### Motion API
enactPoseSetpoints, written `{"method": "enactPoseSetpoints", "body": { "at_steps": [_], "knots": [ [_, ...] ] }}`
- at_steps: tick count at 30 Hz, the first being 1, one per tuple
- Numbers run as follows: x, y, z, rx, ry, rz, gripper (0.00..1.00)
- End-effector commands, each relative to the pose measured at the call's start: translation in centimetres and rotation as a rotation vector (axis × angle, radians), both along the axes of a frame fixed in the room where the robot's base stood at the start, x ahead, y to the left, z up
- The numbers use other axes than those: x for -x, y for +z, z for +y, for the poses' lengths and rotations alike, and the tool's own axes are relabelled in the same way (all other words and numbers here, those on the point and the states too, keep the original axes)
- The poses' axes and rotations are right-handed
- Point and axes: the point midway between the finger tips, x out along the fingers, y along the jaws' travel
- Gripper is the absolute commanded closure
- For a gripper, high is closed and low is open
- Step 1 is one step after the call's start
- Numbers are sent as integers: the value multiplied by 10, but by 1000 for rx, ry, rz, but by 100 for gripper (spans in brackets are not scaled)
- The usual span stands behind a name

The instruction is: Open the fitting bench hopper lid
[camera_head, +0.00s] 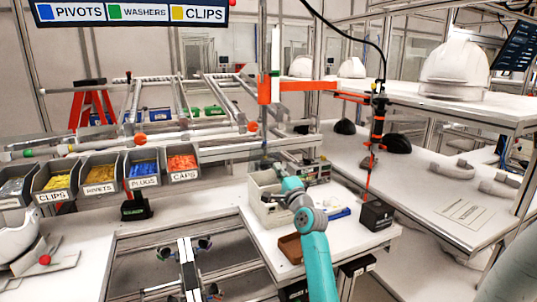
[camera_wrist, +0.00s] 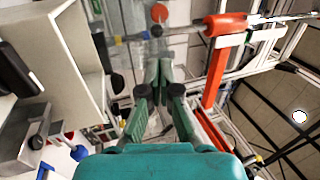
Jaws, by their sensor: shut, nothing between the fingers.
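My gripper (camera_wrist: 161,75) is shut and empty, its dark green fingers close together in the middle of the wrist view. In the head view, my teal arm reaches up to a cream box (camera_head: 262,200) on the white bench, and the gripper end is mostly hidden behind the arm link. This box may be the hopper; I cannot make out its lid. A cream boxy body with a raised edge (camera_wrist: 75,60) fills the left of the wrist view, to the left of my fingers. I see no contact between the fingers and it.
A brown tray (camera_head: 290,248) and a black box (camera_head: 376,215) are on the same bench. Labelled bins (camera_head: 143,168) stand at the left. An orange bracket (camera_wrist: 222,60) rises close to the right of my fingers. A helmet shell (camera_head: 455,68) stands at the back right.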

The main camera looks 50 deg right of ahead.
Motion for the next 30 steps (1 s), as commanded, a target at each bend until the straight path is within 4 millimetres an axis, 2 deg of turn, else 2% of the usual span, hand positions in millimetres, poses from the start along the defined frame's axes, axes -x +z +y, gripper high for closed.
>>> {"method": "enactPoseSetpoints", "body": {
  "at_steps": [9,15,30],
  "knots": [
    [-48,19,-29,1,0,-2,100],
    [-67,25,-41,2,-1,1,100],
    [-74,28,-45,1,-1,-1,100]
  ]
}}
